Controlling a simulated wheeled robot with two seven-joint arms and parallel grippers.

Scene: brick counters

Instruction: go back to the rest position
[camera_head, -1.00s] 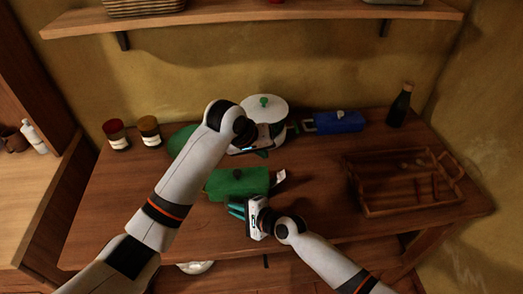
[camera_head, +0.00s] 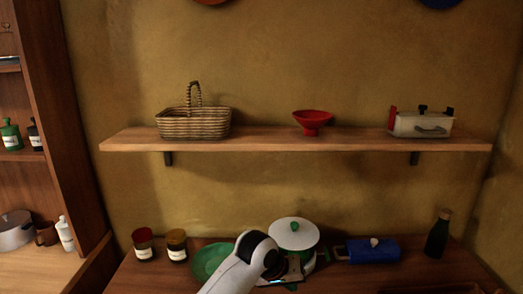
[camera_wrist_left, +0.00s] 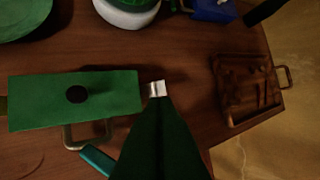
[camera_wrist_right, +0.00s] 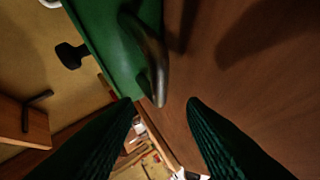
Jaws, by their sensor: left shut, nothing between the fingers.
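My left arm shows at the bottom of the head view, its gripper (camera_head: 284,279) low in front of the white lidded pot (camera_head: 293,235). In the left wrist view the left gripper's dark green fingers (camera_wrist_left: 158,100) are together and hold nothing. They are beside the right end of a green lidded box (camera_wrist_left: 75,103) with a dark knob. My right gripper is outside the head view. In the right wrist view its fingers (camera_wrist_right: 160,102) are apart, near the dark handle (camera_wrist_right: 155,60) of a green box (camera_wrist_right: 112,38). I cannot tell whether they touch it.
A blue box (camera_head: 373,251) and a dark bottle (camera_head: 438,236) stand at the back of the wooden counter. Two jars (camera_head: 143,245) stand at left. A wooden tray (camera_wrist_left: 228,88) lies at right. A wall shelf (camera_head: 270,143) holds a basket (camera_head: 193,124), red bowl (camera_head: 312,120) and container (camera_head: 421,124).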

